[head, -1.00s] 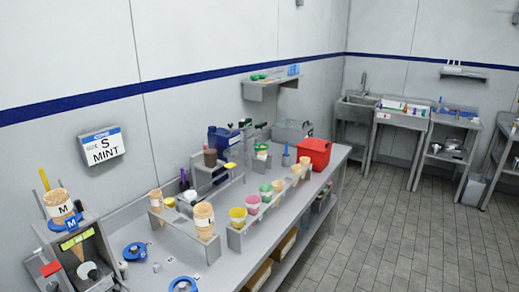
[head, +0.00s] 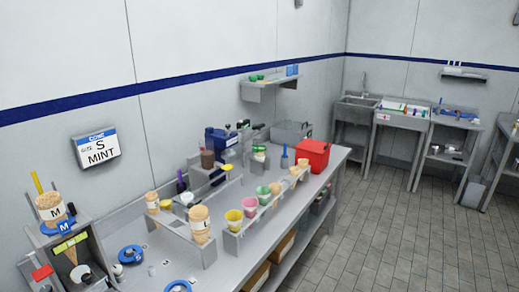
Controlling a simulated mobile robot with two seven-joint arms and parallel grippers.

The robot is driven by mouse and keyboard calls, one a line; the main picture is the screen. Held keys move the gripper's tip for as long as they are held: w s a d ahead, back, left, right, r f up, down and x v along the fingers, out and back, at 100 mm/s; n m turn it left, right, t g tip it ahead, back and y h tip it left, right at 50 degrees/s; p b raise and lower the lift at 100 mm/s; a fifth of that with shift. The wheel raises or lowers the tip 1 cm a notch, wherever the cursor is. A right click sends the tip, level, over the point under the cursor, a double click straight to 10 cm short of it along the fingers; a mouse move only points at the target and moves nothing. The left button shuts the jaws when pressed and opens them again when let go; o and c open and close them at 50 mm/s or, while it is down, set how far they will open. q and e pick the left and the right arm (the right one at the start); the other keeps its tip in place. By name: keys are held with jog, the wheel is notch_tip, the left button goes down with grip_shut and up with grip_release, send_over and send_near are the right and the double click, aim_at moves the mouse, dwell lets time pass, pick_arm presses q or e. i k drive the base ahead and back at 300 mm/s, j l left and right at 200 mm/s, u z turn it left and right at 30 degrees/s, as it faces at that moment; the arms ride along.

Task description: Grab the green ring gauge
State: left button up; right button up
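I cannot clearly make out a green ring gauge. Small green items (head: 256,78) lie on the wall shelf, too small to tell their shape. A green cup (head: 263,194) sits in the row of cups on the long counter. The ring-shaped pieces I can make out are blue: one on the counter (head: 130,254), one at the bottom edge (head: 178,286), and one marked M (head: 66,225) around a cone at the left. Neither of my grippers is in view.
The long steel counter (head: 150,270) holds a cone marked L (head: 200,224), a red bin (head: 313,155) and a blue jug (head: 220,140). A sign reading S MINT (head: 97,148) is on the wall. Sinks (head: 357,108) stand at the back. The tiled floor (head: 380,225) at right is clear.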

aim_at(255, 149)
jog(key=i+l, duration=0.8)
jog(key=l, duration=0.15)
jog(key=i+l, duration=0.8)
jog(key=l, duration=0.15)
jog(key=i+l, duration=0.8)
jog(key=l, duration=0.15)
jog(key=i+l+u, duration=0.1)
jog(key=u, duration=0.3)
jog(key=i+l+u, duration=0.1)
jog(key=u, duration=0.35)
jog(key=l+u, duration=0.25)
jog(key=u, duration=0.15)
